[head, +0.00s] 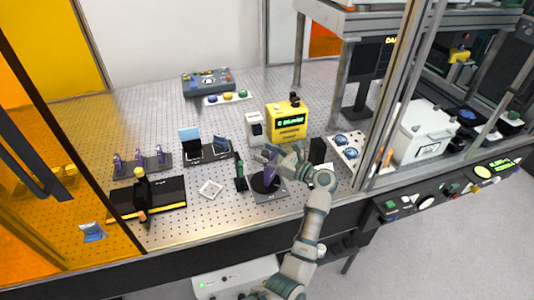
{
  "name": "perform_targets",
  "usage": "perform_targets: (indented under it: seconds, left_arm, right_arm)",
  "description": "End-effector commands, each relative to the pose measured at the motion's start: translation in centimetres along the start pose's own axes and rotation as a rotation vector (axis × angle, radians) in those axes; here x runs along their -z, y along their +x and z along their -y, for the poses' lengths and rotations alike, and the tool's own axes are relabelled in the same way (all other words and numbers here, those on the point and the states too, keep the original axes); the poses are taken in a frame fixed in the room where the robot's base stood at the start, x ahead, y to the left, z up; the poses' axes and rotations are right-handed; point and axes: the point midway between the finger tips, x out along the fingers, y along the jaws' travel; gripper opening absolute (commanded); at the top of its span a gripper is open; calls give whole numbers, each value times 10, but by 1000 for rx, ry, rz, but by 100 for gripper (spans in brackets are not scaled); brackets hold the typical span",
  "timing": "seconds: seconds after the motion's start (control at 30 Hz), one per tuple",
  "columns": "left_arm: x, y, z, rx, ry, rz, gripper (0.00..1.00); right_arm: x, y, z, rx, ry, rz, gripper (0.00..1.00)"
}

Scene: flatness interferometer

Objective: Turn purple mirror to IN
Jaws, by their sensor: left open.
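The purple mirror (269,174) stands upright on a black round mount (262,187) on a grey base plate (272,197), near the front middle of the perforated table. My left gripper (271,156) is open at the mirror's upper part, its arm coming up from the lower right. The fingers overlap the mirror in the head view, and I cannot tell whether they touch it. Part of the mirror and mount is hidden by the gripper. Any IN mark is too small to read. My right gripper does not show.
A yellow box with a green display (287,123) and a white box (254,128) stand behind the mirror. A dark post (240,173) is close on its left. Purple optics in a rack (142,165) stand left. A metal frame post (390,100) rises right.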

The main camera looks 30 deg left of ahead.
Motion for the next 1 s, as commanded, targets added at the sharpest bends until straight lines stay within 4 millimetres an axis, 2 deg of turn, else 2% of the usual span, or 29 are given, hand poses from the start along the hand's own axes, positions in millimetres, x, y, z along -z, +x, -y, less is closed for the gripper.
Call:
perform_targets:
  seconds: [0.17,0.6,0.8,1.0]
  left_arm:
    - [1,-15,1,3,1,-1,54]
    - [1,-105,2,2,2,3,54]
    - [2,-121,2,1,1,1,54]
    - [2,-122,2,0,1,1,54]
  right_arm:
    - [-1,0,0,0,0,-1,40]
    - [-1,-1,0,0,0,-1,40]
    - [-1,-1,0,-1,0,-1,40]
    - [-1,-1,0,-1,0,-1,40]
